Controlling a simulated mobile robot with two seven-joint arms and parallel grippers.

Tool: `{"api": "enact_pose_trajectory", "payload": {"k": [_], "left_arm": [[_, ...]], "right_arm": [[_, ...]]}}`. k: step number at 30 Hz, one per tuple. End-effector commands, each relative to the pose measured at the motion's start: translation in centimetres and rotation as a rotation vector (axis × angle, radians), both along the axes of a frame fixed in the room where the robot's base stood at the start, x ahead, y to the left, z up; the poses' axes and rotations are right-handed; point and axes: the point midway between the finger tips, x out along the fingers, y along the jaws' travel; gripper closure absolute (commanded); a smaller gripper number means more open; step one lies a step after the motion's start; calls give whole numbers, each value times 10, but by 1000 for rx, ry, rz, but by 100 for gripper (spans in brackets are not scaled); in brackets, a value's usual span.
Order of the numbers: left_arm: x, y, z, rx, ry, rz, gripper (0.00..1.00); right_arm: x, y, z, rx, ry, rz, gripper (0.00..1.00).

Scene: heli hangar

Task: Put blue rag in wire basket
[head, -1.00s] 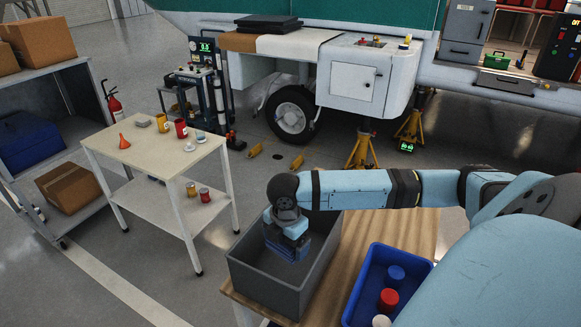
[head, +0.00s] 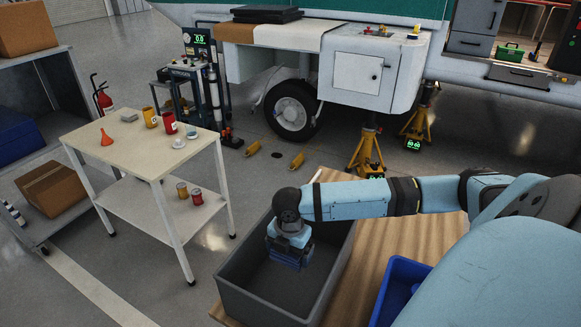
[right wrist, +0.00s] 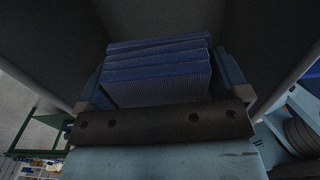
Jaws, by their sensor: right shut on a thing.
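My right gripper (head: 290,264) reaches down inside a grey solid-walled bin (head: 262,305) on a wooden table. It is shut on the blue rag (right wrist: 158,78), a folded, layered blue cloth that fills the space between the fingers in the right wrist view. In the head view the rag is small and dark below the wrist, and I cannot tell whether it touches the bin floor. I see no basket of open wire. My left gripper is not in view.
A blue tray (head: 384,290) stands on the wooden table (head: 368,235) right of the bin, partly hidden by my arm. A white two-shelf cart (head: 112,145) with cans and an orange funnel (head: 106,138) stands left. Yellow jack stands (head: 366,152) are behind.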

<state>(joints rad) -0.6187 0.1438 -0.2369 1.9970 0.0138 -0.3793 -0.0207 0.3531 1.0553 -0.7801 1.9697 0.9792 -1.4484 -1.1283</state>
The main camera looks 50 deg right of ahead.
Motion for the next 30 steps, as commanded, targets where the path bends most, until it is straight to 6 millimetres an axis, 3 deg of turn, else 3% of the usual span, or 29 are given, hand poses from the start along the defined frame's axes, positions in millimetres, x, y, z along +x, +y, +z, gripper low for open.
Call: {"api": "enact_pose_trajectory", "payload": {"k": [3,10,19,25,30], "left_arm": [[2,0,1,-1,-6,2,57],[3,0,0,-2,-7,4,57],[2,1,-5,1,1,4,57],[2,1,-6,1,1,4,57],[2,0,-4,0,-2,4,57]], "right_arm": [[-1,0,-34,1,3,-1,29],[0,0,-87,0,1,0,29],[0,0,-113,-1,1,1,29],[0,0,-143,0,1,-1,29],[0,0,-148,0,-2,1,29]]}}
